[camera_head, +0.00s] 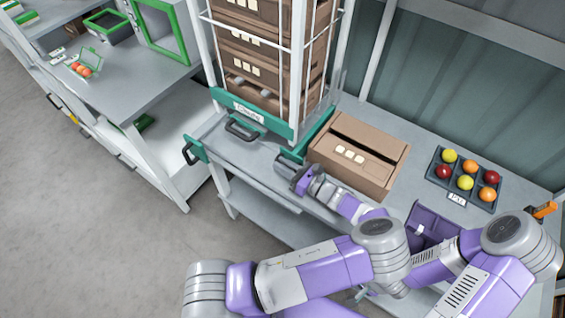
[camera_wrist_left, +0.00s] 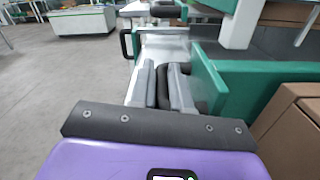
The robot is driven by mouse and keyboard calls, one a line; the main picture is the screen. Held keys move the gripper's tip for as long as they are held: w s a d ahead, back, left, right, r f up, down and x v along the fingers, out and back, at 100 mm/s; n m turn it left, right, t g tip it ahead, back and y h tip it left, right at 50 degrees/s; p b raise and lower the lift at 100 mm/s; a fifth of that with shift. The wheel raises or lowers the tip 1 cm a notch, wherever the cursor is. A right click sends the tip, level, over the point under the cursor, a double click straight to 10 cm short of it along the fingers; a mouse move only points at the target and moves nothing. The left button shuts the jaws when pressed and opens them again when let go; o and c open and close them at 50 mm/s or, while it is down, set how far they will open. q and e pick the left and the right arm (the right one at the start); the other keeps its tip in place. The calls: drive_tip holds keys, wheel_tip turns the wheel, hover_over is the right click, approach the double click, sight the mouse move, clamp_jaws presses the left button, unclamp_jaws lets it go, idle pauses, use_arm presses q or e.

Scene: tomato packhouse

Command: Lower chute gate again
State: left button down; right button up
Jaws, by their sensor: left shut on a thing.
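The chute (camera_head: 290,60) is a tall white-framed rack holding a stack of brown cartons, with a labelled green bar (camera_head: 268,121) across its foot. A green gate panel (camera_head: 310,138) stands at its right side, beside the carton on the bench. My left gripper (camera_head: 287,167) is shut on a dark handle at this panel's near end. In the left wrist view the fingers close on the black handle (camera_wrist_left: 193,93), beside the green panel (camera_wrist_left: 225,85). The gripper hides part of the handle. My right arm is at the lower right; its gripper is hidden.
A closed brown carton (camera_head: 375,138) lies right of the panel. A dark tray (camera_head: 435,182) of tomatoes sits farther right. A purple bin (camera_head: 415,240) is near the arms. Open floor (camera_head: 90,210) lies left.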

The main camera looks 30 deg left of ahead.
use_arm(q)
drive_tip(key=shift+s+f, duration=0.1)
drive_tip(key=shift+f, duration=0.2)
drive_tip(key=c, duration=1.4)
unclamp_jaws()
drive_tip(key=shift+d, duration=0.25)
drive_tip(key=d, duration=0.4)
drive_tip(key=s+d, duration=0.1)
drive_tip(key=d, duration=0.2)
drive_tip(key=shift+p, duration=0.35)
